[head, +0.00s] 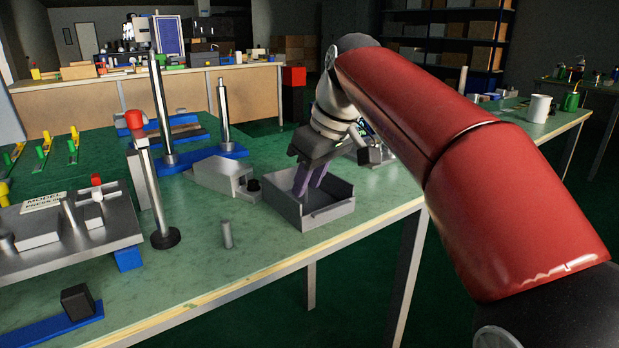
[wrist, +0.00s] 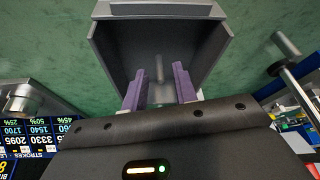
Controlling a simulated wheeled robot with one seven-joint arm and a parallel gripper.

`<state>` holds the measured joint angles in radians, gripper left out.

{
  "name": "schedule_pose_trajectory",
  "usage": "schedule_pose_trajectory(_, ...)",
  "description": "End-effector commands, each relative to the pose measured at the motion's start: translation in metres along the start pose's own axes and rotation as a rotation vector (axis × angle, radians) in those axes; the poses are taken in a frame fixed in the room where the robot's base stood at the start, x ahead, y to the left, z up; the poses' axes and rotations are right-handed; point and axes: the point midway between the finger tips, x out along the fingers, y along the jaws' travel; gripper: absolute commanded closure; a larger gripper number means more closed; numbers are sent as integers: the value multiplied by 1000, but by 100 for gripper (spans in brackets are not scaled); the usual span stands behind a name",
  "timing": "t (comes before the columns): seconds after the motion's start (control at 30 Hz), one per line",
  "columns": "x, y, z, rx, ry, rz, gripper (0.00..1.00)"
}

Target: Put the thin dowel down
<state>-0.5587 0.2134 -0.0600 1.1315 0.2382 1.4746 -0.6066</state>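My gripper (head: 308,185) points down into a grey open-topped tray (head: 318,214) on the green bench. In the wrist view its two purple fingers (wrist: 158,88) stand apart, inside the tray (wrist: 103,52). A thin grey dowel (wrist: 160,70) shows between and beyond the fingers, within the tray. There is clear space on both sides of it, and neither finger appears to touch it. Whether it rests on the tray floor is hard to tell. Another short grey dowel (head: 227,235) stands upright on the bench left of the tray; it also shows in the wrist view (wrist: 286,45).
A grey wedge-shaped block (head: 220,175) sits close left of the tray. A tall post with a red top (head: 147,180) and a press plate (head: 70,235) stand further left. The bench's front edge (head: 290,268) runs just before the tray.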

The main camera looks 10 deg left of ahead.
Motion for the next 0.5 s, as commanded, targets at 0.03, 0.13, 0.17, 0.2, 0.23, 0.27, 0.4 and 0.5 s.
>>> schedule_pose_trajectory(0.03,0,0,0,0,0,0,72)
schedule_pose_trajectory(0.13,-3,0,-1,0,0,0,72)
schedule_pose_trajectory(0.17,-5,0,-2,0,0,0,72)
schedule_pose_trajectory(0.2,-9,0,-2,0,0,0,72)
schedule_pose_trajectory(0.23,-13,0,-2,0,1,1,72)
schedule_pose_trajectory(0.27,-18,0,-2,0,2,1,72)
schedule_pose_trajectory(0.4,-48,1,-3,1,3,2,72)
schedule_pose_trajectory(0.5,-71,1,-3,1,3,2,72)
